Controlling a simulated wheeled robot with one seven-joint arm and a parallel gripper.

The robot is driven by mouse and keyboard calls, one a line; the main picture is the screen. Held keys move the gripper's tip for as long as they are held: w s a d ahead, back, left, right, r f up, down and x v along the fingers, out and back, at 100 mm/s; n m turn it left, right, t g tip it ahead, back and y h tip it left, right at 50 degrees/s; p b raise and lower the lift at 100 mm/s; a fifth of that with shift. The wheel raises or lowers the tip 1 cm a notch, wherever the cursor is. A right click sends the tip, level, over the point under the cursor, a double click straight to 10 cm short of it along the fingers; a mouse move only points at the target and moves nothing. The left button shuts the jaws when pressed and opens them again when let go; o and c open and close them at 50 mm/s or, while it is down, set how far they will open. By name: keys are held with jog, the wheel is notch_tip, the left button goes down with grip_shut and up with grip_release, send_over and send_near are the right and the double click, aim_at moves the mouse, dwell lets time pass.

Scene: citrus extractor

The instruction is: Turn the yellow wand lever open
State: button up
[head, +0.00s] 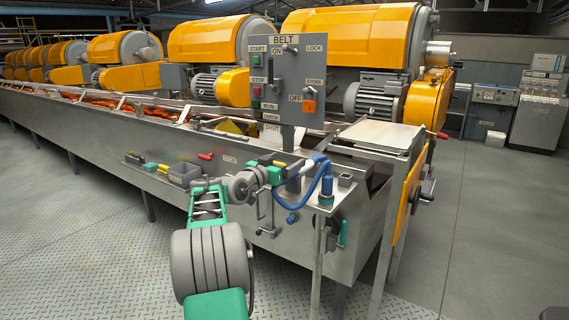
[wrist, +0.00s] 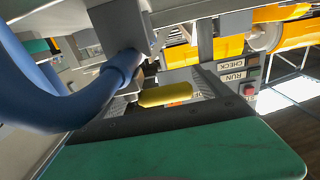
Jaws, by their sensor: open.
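The yellow wand lever (wrist: 165,94) shows in the wrist view as a short rounded yellow handle, beside a grey block and the blue hose (wrist: 122,72). In the head view, the blue hose (head: 326,185) loops beside the steel trough's end. There, a small yellow patch by my gripper may be the lever, but it is too small to be sure. My gripper (head: 276,170) is open, close to the hose and wand. In the wrist view, a green and dark finger spans the bottom, just below the lever. I see no firm grip on the lever; whether they touch is unclear.
A grey BELT control panel (head: 288,85) stands behind my gripper. The long steel trough (head: 110,135) runs to the left, with small coloured items and a grey bin (head: 184,173) on its near side. A steel platform (head: 380,134) is at right. Floor is clear at far right.

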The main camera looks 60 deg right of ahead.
jog(key=c, duration=1.4)
jog(key=shift+o, duration=0.2)
